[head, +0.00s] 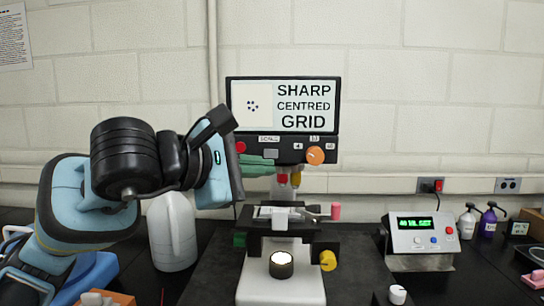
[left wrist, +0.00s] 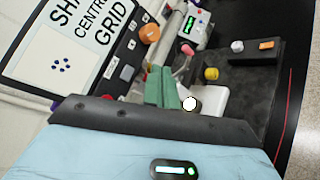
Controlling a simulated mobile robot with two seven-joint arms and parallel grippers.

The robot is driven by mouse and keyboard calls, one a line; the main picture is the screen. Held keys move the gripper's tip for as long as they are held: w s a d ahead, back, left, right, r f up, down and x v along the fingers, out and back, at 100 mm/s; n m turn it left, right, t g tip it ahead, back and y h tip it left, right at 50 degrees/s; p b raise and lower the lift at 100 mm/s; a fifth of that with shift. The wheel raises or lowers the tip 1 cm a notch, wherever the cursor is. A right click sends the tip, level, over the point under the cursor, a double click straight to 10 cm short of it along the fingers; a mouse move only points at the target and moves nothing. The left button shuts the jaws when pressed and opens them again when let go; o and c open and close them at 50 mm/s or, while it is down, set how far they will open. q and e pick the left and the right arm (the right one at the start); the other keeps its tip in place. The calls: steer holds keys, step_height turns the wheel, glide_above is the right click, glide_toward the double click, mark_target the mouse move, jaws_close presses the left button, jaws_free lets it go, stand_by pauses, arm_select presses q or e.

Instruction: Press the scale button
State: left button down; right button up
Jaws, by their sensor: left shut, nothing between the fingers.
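The scale button (head: 270,154) is a small grey square under the SCALE label, on the dark panel below the screen. It also shows in the left wrist view (left wrist: 127,72). My left gripper (head: 271,165) has green fingers, shut and empty, reaching in from the left just below the button in the head view. The fingers also show in the left wrist view (left wrist: 160,84), beside the panel. I cannot tell whether they touch it. My right gripper is not in view.
The panel also carries a red button (head: 241,147) and an orange knob (head: 315,155). The screen (head: 283,105) reads "SHARP CENTRED GRID". Below are the microscope stage (head: 285,214) and a yellow knob (head: 328,260). A metal box with a green display (head: 422,242) stands right, a white jug (head: 171,235) left.

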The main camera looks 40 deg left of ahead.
mark_target(278, 157)
arm_select(q)
steer(key=w+a, duration=0.3)
steer(key=w, duration=0.2)
steer(key=shift+w+a+b, duration=0.15)
steer(key=shift+w+b, duration=0.1)
steer(key=shift+b, duration=0.05)
steer(key=shift+w+a, duration=0.1)
steer(key=shift+w, duration=0.05)
stand_by(1.9)
steer(key=shift+w+a, duration=0.15)
steer(key=shift+w, duration=0.05)
steer(key=shift+w+a, duration=0.2)
steer(key=shift+w, duration=0.15)
stand_by(0.9)
steer(key=shift+s, duration=0.1)
stand_by(0.4)
steer(key=shift+s+d, duration=0.45)
steer(key=shift+s, duration=0.15)
steer(key=s+d, duration=0.1)
steer(key=s, duration=0.2)
steer(key=s+d, duration=0.1)
steer(key=shift+s+d+p, duration=0.15)
steer(key=shift+d+p, duration=0.15)
steer(key=shift+p, duration=0.05)
